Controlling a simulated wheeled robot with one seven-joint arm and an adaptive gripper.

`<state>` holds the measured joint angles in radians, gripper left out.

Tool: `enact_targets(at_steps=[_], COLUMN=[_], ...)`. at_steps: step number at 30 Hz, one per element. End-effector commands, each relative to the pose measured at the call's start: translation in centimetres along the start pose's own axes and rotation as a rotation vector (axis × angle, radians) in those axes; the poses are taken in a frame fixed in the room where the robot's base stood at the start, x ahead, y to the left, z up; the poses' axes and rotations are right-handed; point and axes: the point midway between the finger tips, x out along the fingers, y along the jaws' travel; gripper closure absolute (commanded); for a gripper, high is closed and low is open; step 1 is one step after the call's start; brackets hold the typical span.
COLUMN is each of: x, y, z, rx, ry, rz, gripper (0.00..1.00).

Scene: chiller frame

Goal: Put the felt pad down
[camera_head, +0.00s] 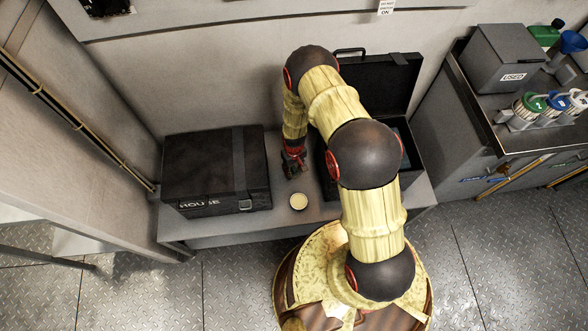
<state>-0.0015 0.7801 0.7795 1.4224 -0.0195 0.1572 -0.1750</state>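A small round cream disc (298,201) with a darker rim lies flat on the grey bench (230,229), near its front edge. It may be the felt pad, but I cannot be sure at this size. My gripper (293,172) points down at the bench, just behind the disc and apart from it in the picture. The gripper is small and dark here, and I cannot tell whether its fingers are open or hold anything.
A closed black case (212,165) marked "HOUSE" stands left of my gripper. An open black case (375,82) stands to the right, partly hidden by my arm. A grey "USED" box (507,58) and a bottle rack (540,110) sit on the right counter.

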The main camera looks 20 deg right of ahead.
Motion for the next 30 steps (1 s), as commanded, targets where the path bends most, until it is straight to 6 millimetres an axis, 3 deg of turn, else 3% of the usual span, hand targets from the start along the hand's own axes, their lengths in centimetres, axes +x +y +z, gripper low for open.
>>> enact_targets(at_steps=[14, 30], x=[-0.8, -10.8], y=[0.0, 0.0], z=[-0.1, -0.1], rx=[0.0, 0.0], ry=[0.001, 0.002], rz=[0.0, 0.0], gripper=[0.57, 0.57])
